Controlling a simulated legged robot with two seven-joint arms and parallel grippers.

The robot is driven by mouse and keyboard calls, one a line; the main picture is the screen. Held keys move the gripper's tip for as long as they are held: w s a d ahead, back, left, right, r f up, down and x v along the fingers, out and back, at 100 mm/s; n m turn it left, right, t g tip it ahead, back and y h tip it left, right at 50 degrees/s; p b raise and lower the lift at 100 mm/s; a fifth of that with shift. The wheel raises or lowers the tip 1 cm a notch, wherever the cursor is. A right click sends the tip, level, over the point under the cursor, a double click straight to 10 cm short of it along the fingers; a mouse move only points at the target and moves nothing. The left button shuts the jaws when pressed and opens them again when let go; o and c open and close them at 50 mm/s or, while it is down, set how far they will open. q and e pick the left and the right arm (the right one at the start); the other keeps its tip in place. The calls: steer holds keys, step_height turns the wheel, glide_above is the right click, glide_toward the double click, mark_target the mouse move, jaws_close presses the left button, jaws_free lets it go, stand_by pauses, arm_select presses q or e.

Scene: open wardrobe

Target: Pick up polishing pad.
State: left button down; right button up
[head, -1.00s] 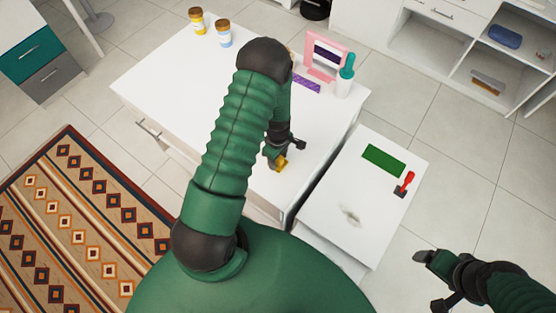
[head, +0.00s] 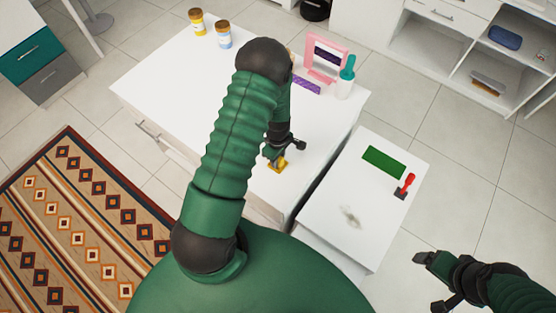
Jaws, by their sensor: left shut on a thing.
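A small yellow pad (head: 278,165), which looks like the polishing pad, is at the front right part of the white cabinet top. My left gripper (head: 274,158) reaches down over it and is shut on it. The fingers hide part of the pad, and I cannot tell whether it touches the surface. My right gripper (head: 424,258) is over the floor at the lower right, away from the pad; its jaw opening is not clear.
The white cabinet top (head: 160,75) holds two jars (head: 224,35), a pink frame (head: 326,58), a purple block (head: 306,85) and a teal-and-white bottle (head: 346,77). A lower white cabinet (head: 330,190) bears a green sheet (head: 384,162) and a red-handled tool (head: 405,186).

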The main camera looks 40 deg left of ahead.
arm_select(q)
steer(key=shift+r, duration=0.4)
step_height(320, 180, up, 2)
steer(key=shift+r+b, duration=0.15)
steer(key=shift+b, duration=0.2)
steer(key=s+d, duration=0.1)
steer(key=s, duration=0.3)
steer(key=s+d+b, duration=0.1)
steer(key=s, duration=0.3)
steer(key=s+d+r+b, duration=0.1)
steer(key=s+d, duration=0.1)
steer(key=s, duration=0.2)
steer(key=shift+s, duration=0.4)
steer(key=shift+s+d+r+p, duration=0.1)
steer(key=shift+s+d+p, duration=0.1)
steer(key=shift+s+p, duration=0.35)
steer(key=shift+s+d+r+p, duration=0.1)
steer(key=shift+s+d+p, duration=0.1)
steer(key=shift+s, duration=0.5)
